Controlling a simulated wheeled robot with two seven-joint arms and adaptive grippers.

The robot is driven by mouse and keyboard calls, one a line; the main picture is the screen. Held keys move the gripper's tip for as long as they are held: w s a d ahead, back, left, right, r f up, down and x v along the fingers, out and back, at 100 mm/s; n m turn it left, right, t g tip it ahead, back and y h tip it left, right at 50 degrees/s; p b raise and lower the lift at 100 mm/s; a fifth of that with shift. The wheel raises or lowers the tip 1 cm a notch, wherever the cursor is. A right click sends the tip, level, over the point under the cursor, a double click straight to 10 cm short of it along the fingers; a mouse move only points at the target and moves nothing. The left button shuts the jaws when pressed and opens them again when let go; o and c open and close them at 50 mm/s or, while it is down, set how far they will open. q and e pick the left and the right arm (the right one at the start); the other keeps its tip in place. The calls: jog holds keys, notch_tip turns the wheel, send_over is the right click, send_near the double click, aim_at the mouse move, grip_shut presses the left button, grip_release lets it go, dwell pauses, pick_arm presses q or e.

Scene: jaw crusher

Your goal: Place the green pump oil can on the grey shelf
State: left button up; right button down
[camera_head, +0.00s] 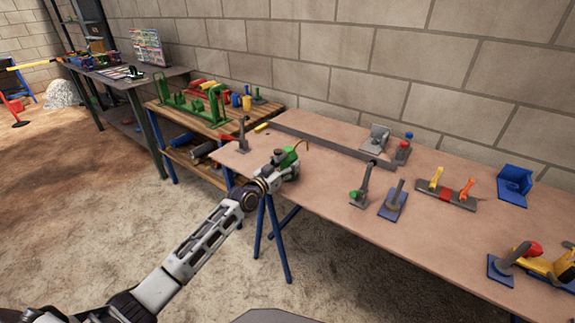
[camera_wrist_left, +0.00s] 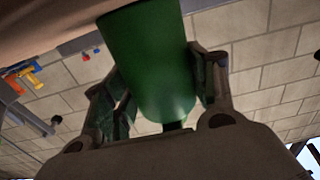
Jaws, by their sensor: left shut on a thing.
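The green pump oil can (camera_head: 287,158) is held by my left gripper (camera_head: 279,167) near the left front edge of the brown table, with a thin spout at its top. In the left wrist view the green can (camera_wrist_left: 152,58) fills the space between the two fingers (camera_wrist_left: 163,95), which press on its sides. I cannot tell from the head view whether the can touches the table. A dark grey rack with shelves (camera_head: 92,18) stands at the far left against the wall; it may be the grey shelf. My right gripper is not in view.
The brown table (camera_head: 330,205) holds several levers, clamps and a long grey bar (camera_head: 320,143). A wooden bench (camera_head: 197,122) with green, red and yellow tools stands to its left, then a dark grey table (camera_head: 125,78).

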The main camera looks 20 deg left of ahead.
aim_at(287, 152)
pick_arm(q)
jog(key=shift+r, duration=0.25)
